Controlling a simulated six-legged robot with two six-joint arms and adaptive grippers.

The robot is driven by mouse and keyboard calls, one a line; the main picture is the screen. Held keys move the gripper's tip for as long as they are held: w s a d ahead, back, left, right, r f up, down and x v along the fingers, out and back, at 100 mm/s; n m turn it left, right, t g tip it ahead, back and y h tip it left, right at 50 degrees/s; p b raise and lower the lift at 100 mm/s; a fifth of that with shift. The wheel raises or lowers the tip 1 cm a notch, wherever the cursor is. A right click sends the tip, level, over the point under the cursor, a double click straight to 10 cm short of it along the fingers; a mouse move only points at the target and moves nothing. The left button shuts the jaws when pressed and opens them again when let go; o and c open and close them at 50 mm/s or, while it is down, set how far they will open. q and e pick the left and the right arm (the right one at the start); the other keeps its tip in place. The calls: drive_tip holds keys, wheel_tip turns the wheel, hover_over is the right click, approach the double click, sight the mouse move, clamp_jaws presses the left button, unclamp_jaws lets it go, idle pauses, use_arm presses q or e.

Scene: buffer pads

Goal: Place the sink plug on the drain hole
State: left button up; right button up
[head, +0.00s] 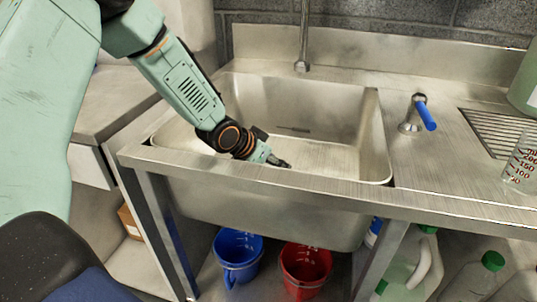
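The steel sink basin (330,108) is set in the counter in the middle of the head view. My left arm comes in from the left and reaches over the front rim. My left gripper (283,163) is down inside the basin near the front wall. Its fingertips are small and partly hidden, so I cannot tell whether it is open or shut, or holds anything. I see no sink plug. The drain hole is not visible; the front rim and my gripper hide part of the basin floor. My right gripper is not in view.
A faucet (303,40) hangs over the back of the sink. A blue-handled tap (425,113) stands on the counter at right, near a drain grate (497,130) and a measuring beaker (522,165). Below are a blue bucket (237,255), a red bucket (305,268) and several bottles.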

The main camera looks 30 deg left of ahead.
use_arm(q)
drive_tip(key=shift+p+v, duration=1.2)
drive_tip(key=shift+v, duration=1.2)
